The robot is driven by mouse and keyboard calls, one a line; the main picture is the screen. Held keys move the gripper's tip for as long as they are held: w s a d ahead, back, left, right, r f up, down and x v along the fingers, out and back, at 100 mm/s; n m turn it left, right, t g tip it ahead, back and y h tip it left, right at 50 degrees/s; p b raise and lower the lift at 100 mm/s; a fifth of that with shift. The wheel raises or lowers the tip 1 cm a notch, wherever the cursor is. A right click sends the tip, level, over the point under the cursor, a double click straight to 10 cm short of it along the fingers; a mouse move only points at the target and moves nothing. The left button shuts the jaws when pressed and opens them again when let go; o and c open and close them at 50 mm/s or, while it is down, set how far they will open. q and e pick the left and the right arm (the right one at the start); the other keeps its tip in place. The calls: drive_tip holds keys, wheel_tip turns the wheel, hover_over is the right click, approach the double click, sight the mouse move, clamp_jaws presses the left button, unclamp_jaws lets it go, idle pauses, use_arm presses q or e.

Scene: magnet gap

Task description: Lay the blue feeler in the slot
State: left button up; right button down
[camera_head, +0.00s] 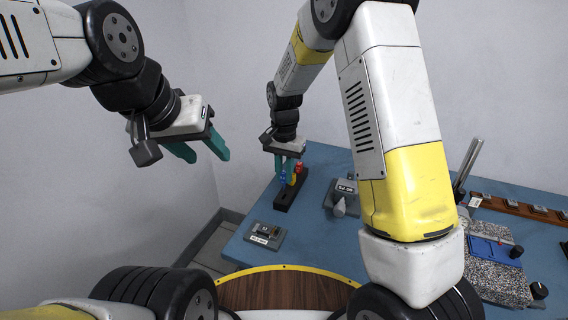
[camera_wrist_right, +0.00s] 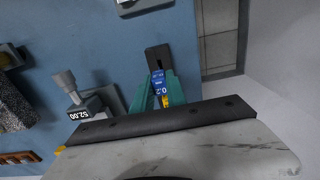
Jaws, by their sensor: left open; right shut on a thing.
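My right gripper (camera_head: 287,165) is shut on the blue feeler (camera_wrist_right: 158,80), which shows a white "0.2" label between the teal fingers in the right wrist view. The feeler is over or in a narrow dark holder block (camera_head: 285,202) on the table; I cannot tell whether it is clear of it. The holder also shows in the wrist view (camera_wrist_right: 153,54). A red-topped piece (camera_head: 299,168) and a yellow piece (camera_wrist_right: 165,101) are close by the fingers. My left gripper (camera_head: 205,151) is open and empty in the air, left of the table. I cannot make out which opening is the slot.
On the blue table (camera_head: 310,240) are a grey device (camera_head: 342,200) beside the holder and a small labelled block (camera_head: 266,235). A speckled block with a blue plate (camera_head: 492,252), a post (camera_head: 466,168) and a brown rack (camera_head: 510,206) stand at right.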

sight(284, 188)
drive_tip(key=shift+f, duration=0.1)
drive_tip(key=shift+f, duration=2.75)
drive_tip(key=shift+f, duration=0.2)
drive_tip(key=c, duration=1.3)
unclamp_jaws()
drive_tip(key=c, duration=0.5)
drive_tip(key=shift+r, duration=0.15)
drive_tip(key=shift+r, duration=2.15)
